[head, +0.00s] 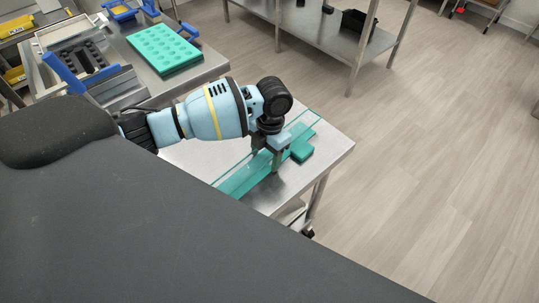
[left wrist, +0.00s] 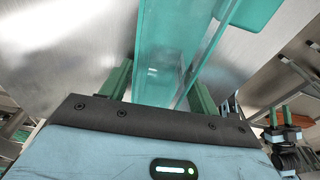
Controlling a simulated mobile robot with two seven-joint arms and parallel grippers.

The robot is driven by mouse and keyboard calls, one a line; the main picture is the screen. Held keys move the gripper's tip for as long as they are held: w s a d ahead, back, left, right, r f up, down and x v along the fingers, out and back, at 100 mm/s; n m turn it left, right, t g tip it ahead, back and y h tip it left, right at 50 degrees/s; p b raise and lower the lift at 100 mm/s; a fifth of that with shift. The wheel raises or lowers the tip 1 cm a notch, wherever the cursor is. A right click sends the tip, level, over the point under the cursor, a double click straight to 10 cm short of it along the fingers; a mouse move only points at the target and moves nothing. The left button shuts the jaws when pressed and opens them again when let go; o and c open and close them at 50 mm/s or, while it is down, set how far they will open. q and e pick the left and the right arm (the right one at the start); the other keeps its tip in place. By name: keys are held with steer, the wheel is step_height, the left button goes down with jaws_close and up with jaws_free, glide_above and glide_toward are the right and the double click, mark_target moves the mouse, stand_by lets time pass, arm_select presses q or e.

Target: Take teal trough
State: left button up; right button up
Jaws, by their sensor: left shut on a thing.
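The teal trough (head: 237,182) is a long, see-through piece lying diagonally over the near metal table. My left gripper (head: 277,159) points down at it and is shut on its middle part. In the left wrist view the trough (left wrist: 158,60) runs up between the two green fingers of the gripper (left wrist: 160,88). Whether the trough touches the table cannot be told. My right gripper does not show clearly in the head view; dark and green gripper-like parts (left wrist: 283,125) show at the right edge of the left wrist view.
A small solid teal block (head: 302,150) lies on the metal table (head: 335,150) beside the trough. A teal mould tray (head: 165,50) with round hollows and a machine with blue handles (head: 64,75) stand at the back left. A metal shelf (head: 330,40) stands behind. Open floor lies right.

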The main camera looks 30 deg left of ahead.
arm_select(q)
steer(key=shift+r, duration=0.5)
steer(key=r, duration=0.2)
steer(key=shift+s+d+r, duration=0.3)
steer(key=shift+d, duration=0.05)
steer(key=s+d+r, duration=0.1)
steer(key=s+d, duration=0.9)
steer(key=shift+s+d+r, duration=0.2)
steer(key=shift+s+d, duration=0.1)
steer(key=shift+d, duration=0.1)
steer(key=o, duration=0.6)
jaws_close()
